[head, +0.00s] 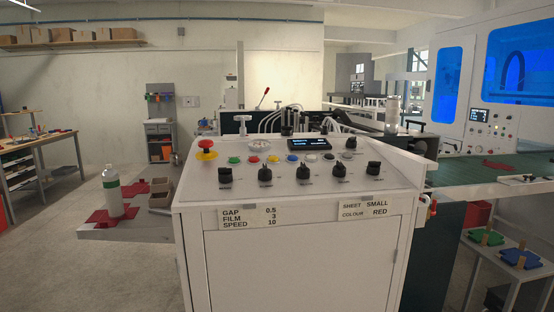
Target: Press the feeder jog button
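The control panel (285,187) is the sloped top of a white cabinet in the middle of the head view. A row of small buttons crosses it: green (234,160), red (253,159), yellow (273,159), blue (292,158), white (310,157) and darker ones at the right (328,156). Their labels are too small to read, so I cannot tell which is the feeder jog button. Several black knobs (265,175) stand in front of the row. Neither of my grippers is in view, and nothing covers the buttons.
A red mushroom button (206,145) stands at the panel's back left, beside a round gauge (260,145) and a dark display (309,144). A side shelf (130,231) holds a bottle (112,192) and small bins. A green conveyor (480,172) lies right. Space above the panel is clear.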

